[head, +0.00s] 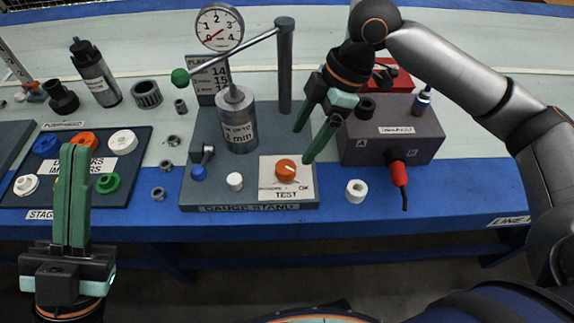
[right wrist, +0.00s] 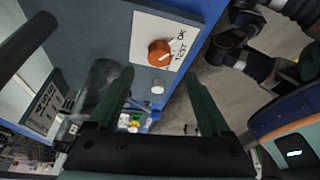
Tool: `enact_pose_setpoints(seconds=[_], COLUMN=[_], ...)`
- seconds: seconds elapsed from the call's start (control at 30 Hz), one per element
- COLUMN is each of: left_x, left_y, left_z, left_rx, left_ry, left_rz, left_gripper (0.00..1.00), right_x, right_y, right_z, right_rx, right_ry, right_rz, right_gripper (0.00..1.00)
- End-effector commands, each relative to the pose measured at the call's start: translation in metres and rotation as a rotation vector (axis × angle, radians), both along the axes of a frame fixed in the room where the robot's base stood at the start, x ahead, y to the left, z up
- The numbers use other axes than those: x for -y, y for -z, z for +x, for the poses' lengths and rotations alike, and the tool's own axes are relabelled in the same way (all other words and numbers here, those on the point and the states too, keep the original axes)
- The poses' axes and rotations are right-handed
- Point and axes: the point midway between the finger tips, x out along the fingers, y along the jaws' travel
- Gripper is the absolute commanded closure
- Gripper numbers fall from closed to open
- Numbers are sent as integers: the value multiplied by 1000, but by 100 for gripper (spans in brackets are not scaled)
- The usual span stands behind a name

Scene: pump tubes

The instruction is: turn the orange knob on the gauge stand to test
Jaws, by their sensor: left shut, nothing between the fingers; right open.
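The orange knob (head: 285,169) sits on a white label plate (head: 299,188) with the words OK and TEST, at the front right of the gauge stand (head: 217,189). Its white pointer mark is too small to read surely. In the right wrist view the knob (right wrist: 160,52) is just beyond the fingertips. My right gripper (head: 303,146) is open, its fingers pointing down above and right of the knob, apart from it. My left gripper (head: 73,149) is shut and empty, upright in front of the tray at the left.
A dial gauge (head: 220,27) and a post (head: 285,65) with a green-tipped lever (head: 180,77) rise from the stand. A blue knob (head: 199,173) and white knob (head: 235,181) are left of the orange one. A grey box (head: 392,145) with a red plug stands right.

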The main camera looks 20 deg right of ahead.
Motion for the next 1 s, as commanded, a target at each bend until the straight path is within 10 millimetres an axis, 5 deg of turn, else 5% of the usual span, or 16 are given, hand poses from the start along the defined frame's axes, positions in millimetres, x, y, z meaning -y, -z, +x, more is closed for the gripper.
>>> enact_pose_setpoints(seconds=[0.2,0.4,0.8,1.0], left_x=[2,3,3,3], left_y=[25,35,36,37], left_z=[1,1,2,2], left_rx=[-17,-29,-35,-35], left_ry=[21,35,40,40], left_rz=[-15,-27,-32,-30], left_gripper=[100,100,100,100], right_x=[-18,-28,-31,-31], right_y=[47,70,75,75], right_z=[2,3,4,4], right_rx=[-1,-1,1,1], right_ry=[1,2,3,3], right_rz=[0,1,1,1], right_gripper=[18,18,18,38])
